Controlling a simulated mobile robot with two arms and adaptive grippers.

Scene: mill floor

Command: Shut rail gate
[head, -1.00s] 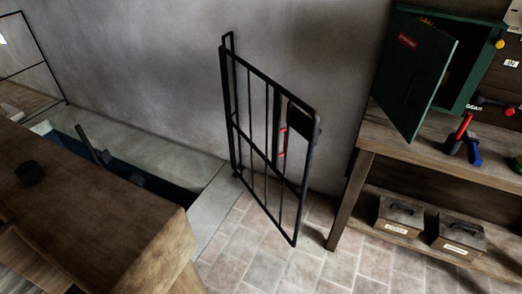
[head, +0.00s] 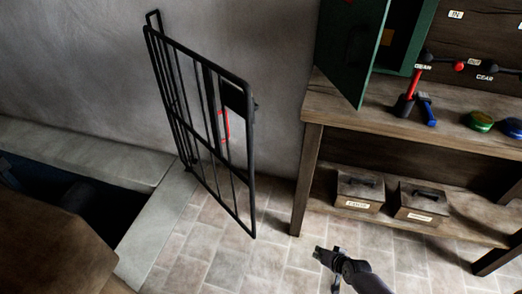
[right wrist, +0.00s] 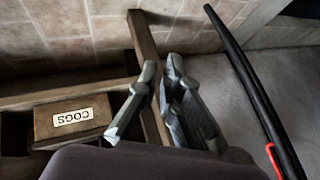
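The rail gate (head: 206,140) is a black barred frame left of the middle in the head view. Its far upright is close to the grey wall, and its near edge stands out over the tiled floor, at an angle to the wall. A dark plate and a red part (head: 223,126) show near its near edge. My right gripper (head: 327,268) is open and empty, low over the tiles, right of the gate and apart from it. In the right wrist view, its fingers are spread and a black bar with a red part (right wrist: 282,155) shows at right. My left gripper is not in view.
A wooden workbench (head: 300,155) stands right of the gate, with an open green cabinet (head: 340,55) and tools on top. Labelled boxes (head: 358,190) sit on its lower shelf. A dark pit (head: 75,205) with a pale stone edge lies at left. The tiles between are clear.

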